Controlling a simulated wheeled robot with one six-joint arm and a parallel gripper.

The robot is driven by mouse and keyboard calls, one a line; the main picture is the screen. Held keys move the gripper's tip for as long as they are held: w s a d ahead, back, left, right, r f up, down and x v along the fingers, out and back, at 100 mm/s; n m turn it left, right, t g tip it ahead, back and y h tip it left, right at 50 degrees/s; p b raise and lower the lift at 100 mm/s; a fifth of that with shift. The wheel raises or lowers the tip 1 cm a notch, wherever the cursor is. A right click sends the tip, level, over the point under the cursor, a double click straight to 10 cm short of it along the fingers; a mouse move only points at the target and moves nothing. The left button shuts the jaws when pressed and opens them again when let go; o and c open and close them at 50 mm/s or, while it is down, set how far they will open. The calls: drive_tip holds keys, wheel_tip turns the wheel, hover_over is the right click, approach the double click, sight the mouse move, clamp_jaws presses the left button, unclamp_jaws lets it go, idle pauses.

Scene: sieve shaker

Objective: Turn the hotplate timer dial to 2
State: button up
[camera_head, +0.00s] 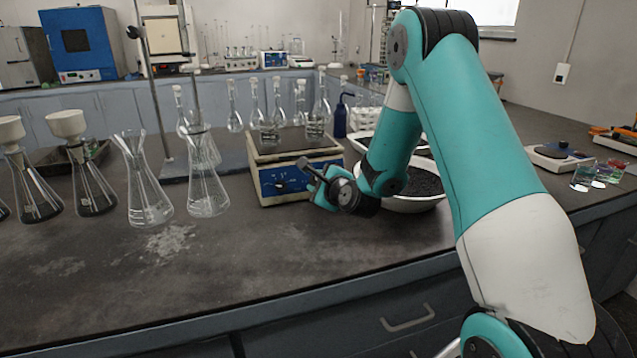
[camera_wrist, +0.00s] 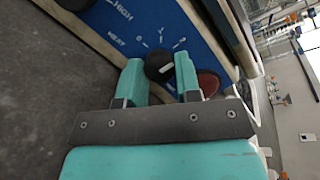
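The hotplate (camera_head: 262,160) stands on the dark bench, its blue front panel facing me. In the wrist view that blue panel (camera_wrist: 112,32) shows the words HIGH and HEAT and a few white scale marks. The black timer dial (camera_wrist: 158,66) sits between the teal fingertips of my gripper (camera_wrist: 160,72), with a finger against each side. A white mark shows on the dial, toward its lower right in that view; the number it points to is unreadable. In the head view my gripper (camera_head: 322,188) is at the panel's right part and hides the dial.
A red round part (camera_wrist: 208,82) is beside the right finger, partly hidden. Another black knob (camera_wrist: 72,3) is at the upper left. A white basin of dark grains (camera_head: 412,202) stands close behind my wrist. Glass flasks (camera_head: 207,190) stand left of the hotplate; the front bench is clear.

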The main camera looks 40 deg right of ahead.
drive_tip(key=shift+n, duration=0.6)
drive_tip(key=o, duration=0.9)
